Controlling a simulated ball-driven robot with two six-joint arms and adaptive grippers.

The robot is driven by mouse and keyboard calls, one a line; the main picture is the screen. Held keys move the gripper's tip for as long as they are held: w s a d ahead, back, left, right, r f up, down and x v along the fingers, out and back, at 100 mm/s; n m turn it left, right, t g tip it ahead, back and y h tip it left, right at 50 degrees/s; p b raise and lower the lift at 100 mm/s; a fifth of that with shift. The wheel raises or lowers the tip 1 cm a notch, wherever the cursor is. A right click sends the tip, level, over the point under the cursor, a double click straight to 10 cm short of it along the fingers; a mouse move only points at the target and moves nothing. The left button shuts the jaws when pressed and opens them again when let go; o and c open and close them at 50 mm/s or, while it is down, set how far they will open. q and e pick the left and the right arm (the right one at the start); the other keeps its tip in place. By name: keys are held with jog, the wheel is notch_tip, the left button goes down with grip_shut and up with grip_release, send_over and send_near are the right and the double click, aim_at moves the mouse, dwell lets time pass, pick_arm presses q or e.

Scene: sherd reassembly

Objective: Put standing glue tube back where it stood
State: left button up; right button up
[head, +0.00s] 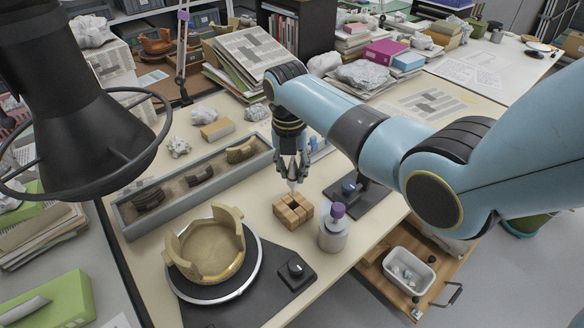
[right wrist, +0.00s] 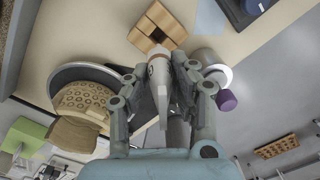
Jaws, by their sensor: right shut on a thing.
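The white glue tube (right wrist: 159,72) is between the fingers of my right gripper (right wrist: 160,90), which is shut on it. In the right wrist view its tapered end points toward the camera and its wider end toward a wooden block holder (right wrist: 150,22). In the head view my right gripper (head: 292,176) is right above the holder (head: 286,214), with a little of the white tube (head: 293,186) showing below the fingers. Whether the tube's lower end is inside one, I cannot tell. My left gripper is not in view.
A purple-capped bottle (head: 333,236) stands close to the holder's right. A partly rebuilt pot (head: 212,247) sits on a turntable at the left, with a dark knob box (head: 295,272) beside it. A long sand tray (head: 190,190) with sherds lies behind. A black lamp fills the upper left.

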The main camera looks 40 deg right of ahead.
aim_at(293, 192)
jog(key=shift+s+f+b, duration=0.1)
jog(key=shift+f+b, duration=0.35)
jog(key=shift+f, duration=0.45)
jog(key=shift+f+b, duration=1.35)
jog(key=shift+f, duration=0.6)
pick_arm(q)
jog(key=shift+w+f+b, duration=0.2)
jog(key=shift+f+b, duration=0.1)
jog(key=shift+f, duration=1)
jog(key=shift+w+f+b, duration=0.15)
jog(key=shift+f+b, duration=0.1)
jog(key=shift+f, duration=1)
pick_arm(e)
jog(key=shift+f, duration=0.85)
jog(key=shift+f, duration=0.3)
jog(key=o, duration=1)
